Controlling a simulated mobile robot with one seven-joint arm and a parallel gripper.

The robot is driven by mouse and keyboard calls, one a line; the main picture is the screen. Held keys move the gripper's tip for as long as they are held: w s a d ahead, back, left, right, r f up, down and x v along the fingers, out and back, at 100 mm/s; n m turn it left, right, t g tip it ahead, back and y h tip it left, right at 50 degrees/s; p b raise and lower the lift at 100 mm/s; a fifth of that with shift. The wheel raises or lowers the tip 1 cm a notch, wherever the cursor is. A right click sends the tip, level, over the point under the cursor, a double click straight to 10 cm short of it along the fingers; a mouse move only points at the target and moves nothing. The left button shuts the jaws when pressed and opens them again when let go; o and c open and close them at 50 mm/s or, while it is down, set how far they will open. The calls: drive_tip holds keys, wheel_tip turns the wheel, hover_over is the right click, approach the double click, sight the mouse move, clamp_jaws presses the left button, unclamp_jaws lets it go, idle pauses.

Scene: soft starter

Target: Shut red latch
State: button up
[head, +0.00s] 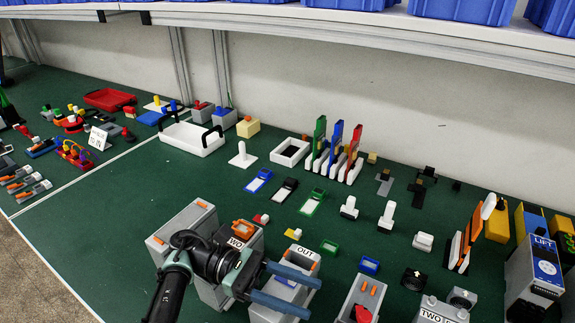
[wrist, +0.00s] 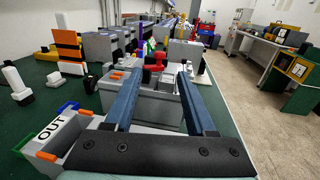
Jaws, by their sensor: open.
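A red part (head: 361,314), which looks like the red latch, sits on a grey box (head: 372,290) with orange tabs at the bottom of the head view, partly cut off by the frame edge. In the wrist view a red part (wrist: 153,60) stands up on a grey box beyond my fingertips; its exact position is hard to tell. My gripper (head: 314,300) is open and empty, its two blue fingers level and pointing right, to the left of the red part and apart from it. In the wrist view the gripper (wrist: 160,75) has its fingers wide apart.
A LIFT box (head: 543,262) stands at the right. Small parts cover the green table; a blue-bin shelf (head: 380,22) overhangs the back.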

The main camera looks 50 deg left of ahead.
drive_tip(key=shift+b+v, duration=0.35)
drive_tip(key=shift+v, duration=0.65)
